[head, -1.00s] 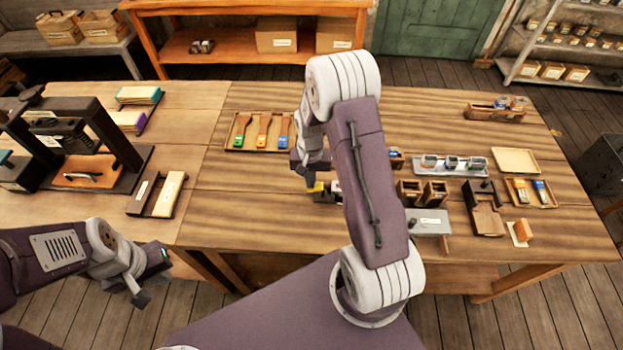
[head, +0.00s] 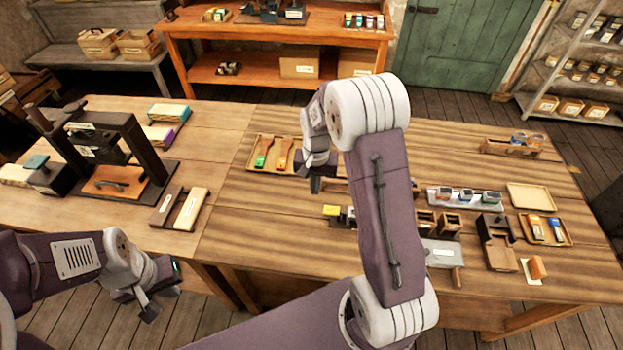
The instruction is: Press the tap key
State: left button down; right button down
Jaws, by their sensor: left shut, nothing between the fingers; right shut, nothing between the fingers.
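A dark box with a teal pad (head: 37,162) on top stands at the far left beside the handwheel press (head: 105,150). It may be the tap key, but I cannot tell for sure. The press is dark, with an orange-brown plate in its frame. My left gripper (head: 150,302) is shut and empty, low at the left, in front of the table's near edge and apart from the press. My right gripper (head: 316,187) is shut and empty above the middle table. It is near a small yellow and black item (head: 333,212), which my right arm partly hides.
A brush tray (head: 256,166) lies behind my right gripper, partly covered by it. Small boxes, a jar rack (head: 440,202) and trays fill the right side. The table between press and brushes is mostly clear.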

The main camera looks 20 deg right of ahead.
jog(key=r, duration=0.3)
jog(key=shift+w+a+r, duration=0.1)
jog(key=shift+w+a, duration=0.2)
jog(key=shift+w, duration=0.1)
dwell(0.4)
